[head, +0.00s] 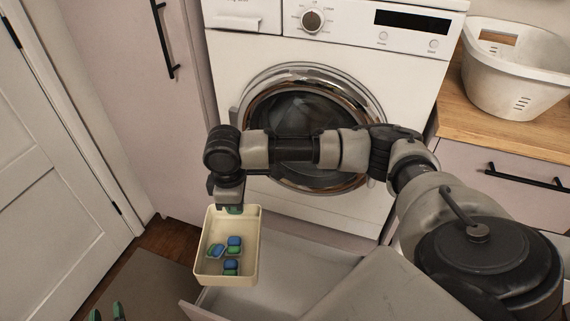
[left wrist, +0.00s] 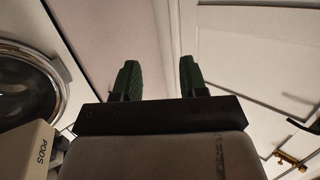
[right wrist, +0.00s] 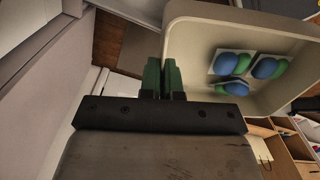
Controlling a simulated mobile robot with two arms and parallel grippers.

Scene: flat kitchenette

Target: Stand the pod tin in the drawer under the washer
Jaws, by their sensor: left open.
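The pod tin (head: 253,262) is a cream, open-topped box with several blue-and-green pods in it. My right gripper (head: 234,210) is shut on its far wall and holds it roughly upright; the right wrist view shows its fingers (right wrist: 161,78) at the tin's wall (right wrist: 250,20). The drawer (head: 290,270) under the washer (head: 330,60) is pulled out, and its visible floor is bare. The tin overlaps the drawer's left side in the head view; its height above it is unclear. My left gripper (head: 106,312) is open and empty at lower left; a "PODS" label shows in the left wrist view (left wrist: 38,155).
A white laundry basket (head: 515,75) stands on the wooden counter (head: 500,130) at right. A tall cabinet door with a black handle (head: 165,45) and a white door (head: 50,180) are at left. A dark mat (head: 135,285) lies on the floor. My right arm crosses before the washer.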

